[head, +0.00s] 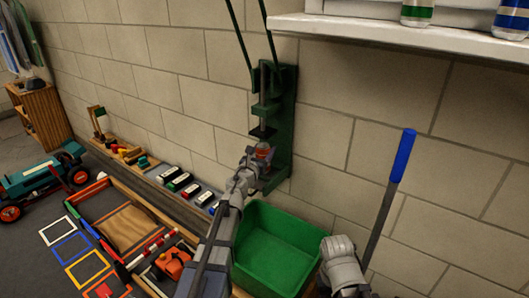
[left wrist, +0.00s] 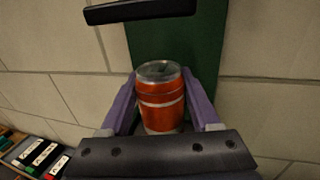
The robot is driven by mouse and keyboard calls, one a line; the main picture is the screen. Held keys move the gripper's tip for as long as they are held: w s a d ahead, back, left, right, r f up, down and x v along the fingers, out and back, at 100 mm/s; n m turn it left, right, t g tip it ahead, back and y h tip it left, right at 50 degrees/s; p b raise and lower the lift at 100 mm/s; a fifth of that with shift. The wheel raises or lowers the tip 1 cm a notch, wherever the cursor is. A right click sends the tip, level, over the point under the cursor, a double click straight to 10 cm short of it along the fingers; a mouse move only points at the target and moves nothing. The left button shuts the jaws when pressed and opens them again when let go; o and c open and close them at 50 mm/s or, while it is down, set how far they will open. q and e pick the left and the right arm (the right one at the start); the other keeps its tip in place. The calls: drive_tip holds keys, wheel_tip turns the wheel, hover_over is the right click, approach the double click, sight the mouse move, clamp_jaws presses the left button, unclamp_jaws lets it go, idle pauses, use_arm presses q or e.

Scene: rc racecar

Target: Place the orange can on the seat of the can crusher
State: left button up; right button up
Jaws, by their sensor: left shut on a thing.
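The orange can (head: 263,150) is upright between the fingers of my left gripper (head: 258,160), in front of the green wall-mounted can crusher (head: 285,105). In the left wrist view the orange can (left wrist: 160,95) sits between the two purple fingers of the left gripper (left wrist: 162,105), which are shut on it. The crusher's dark press block (left wrist: 140,10) is above and behind the can. The crusher's seat is mostly hidden by the gripper and can, so I cannot tell whether the can touches it. My right gripper (head: 340,262) is at the bottom, its fingers unclear.
A green bin (head: 275,235) stands below the crusher. A blue-handled tool (head: 402,155) leans on the wall at right. A white shelf (head: 400,32) with bottles juts out above.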

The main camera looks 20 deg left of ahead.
use_arm(q)
drive_tip(key=o, duration=1.3)
drive_tip(key=shift+f, duration=0.1)
drive_tip(key=shift+r, duration=0.25)
drive_tip(key=s, duration=0.8)
drive_tip(key=s+a, duration=0.1)
drive_tip(key=s, duration=0.3)
drive_tip(key=shift+f, duration=0.1)
